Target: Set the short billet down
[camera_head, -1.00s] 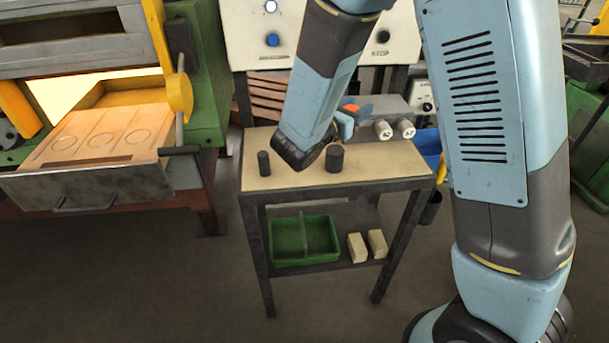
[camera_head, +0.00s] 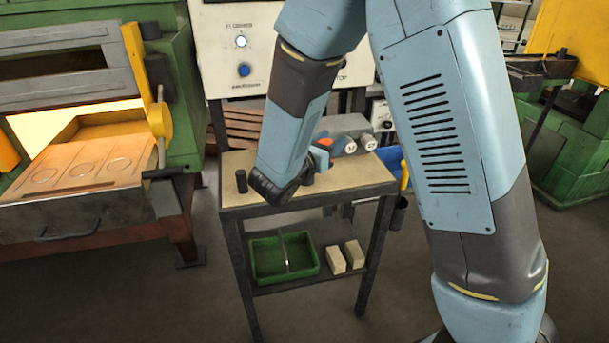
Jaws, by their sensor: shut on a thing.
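A dark narrow cylinder (camera_head: 241,181) stands upright near the left end of the small workbench (camera_head: 345,183). A second dark cylinder (camera_head: 307,179) is on the benchtop further right, partly covered by my arm. I cannot tell which of the two, if either, is the short billet. My arm comes down over the bench and its dark lower joint is just left of the second cylinder. My gripper's jaws are hidden behind the arm, and so is anything in them. A blue and orange piece (camera_head: 322,147) shows just right of the arm; I cannot tell what it belongs to.
A grey box with two pale knobs (camera_head: 350,146) stands at the bench's back right. The shelf below holds a green tray (camera_head: 258,277) and two pale blocks (camera_head: 336,261). A furnace with a glowing opening (camera_head: 72,117) is at left. Some benchtop at front right is bare.

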